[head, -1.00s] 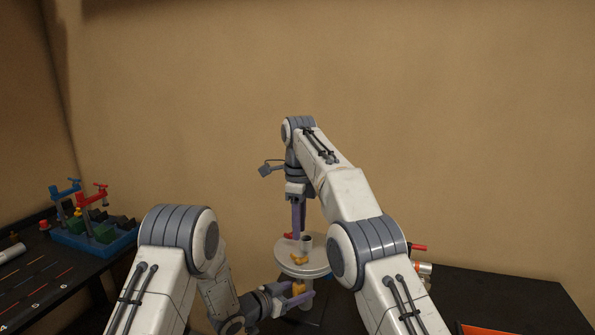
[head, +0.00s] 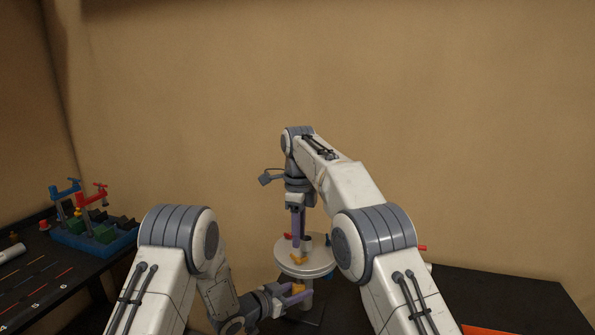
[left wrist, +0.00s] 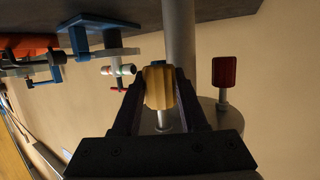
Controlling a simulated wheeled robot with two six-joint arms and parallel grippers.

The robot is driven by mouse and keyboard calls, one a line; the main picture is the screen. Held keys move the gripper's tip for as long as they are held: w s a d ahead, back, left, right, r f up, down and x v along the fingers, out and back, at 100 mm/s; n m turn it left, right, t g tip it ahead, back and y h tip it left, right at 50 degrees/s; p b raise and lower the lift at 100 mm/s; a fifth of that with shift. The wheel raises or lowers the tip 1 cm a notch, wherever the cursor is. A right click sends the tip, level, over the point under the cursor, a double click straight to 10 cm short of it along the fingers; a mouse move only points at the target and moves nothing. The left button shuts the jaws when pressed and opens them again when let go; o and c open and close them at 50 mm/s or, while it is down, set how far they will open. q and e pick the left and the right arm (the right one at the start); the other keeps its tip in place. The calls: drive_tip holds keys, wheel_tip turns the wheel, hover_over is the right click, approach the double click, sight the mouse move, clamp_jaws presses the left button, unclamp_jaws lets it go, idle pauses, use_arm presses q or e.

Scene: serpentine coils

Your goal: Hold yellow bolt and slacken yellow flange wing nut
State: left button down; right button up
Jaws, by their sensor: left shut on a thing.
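The yellow bolt's ribbed head (left wrist: 158,88) is between my left gripper's two dark fingers in the left wrist view; it also shows in the head view (head: 298,288), below the round grey plate (head: 290,267). My left gripper (head: 295,293) is shut on this head from the side. The yellow flange wing nut (head: 299,260) sits on top of the plate, near its front edge. My right gripper (head: 297,250) points straight down, its purple fingertips just above or at the wing nut. Whether its fingers are apart or touch the nut cannot be told.
A red wing nut (head: 290,237) is farther back on the plate, beside a grey post (head: 308,240). A red bolt head (left wrist: 225,73) shows in the left wrist view. A blue tray (head: 75,238) with clamps stands on the left bench. An orange item (head: 495,330) is at lower right.

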sight(299, 258)
drive_tip(key=shift+f, duration=2.4)
clamp_jaws()
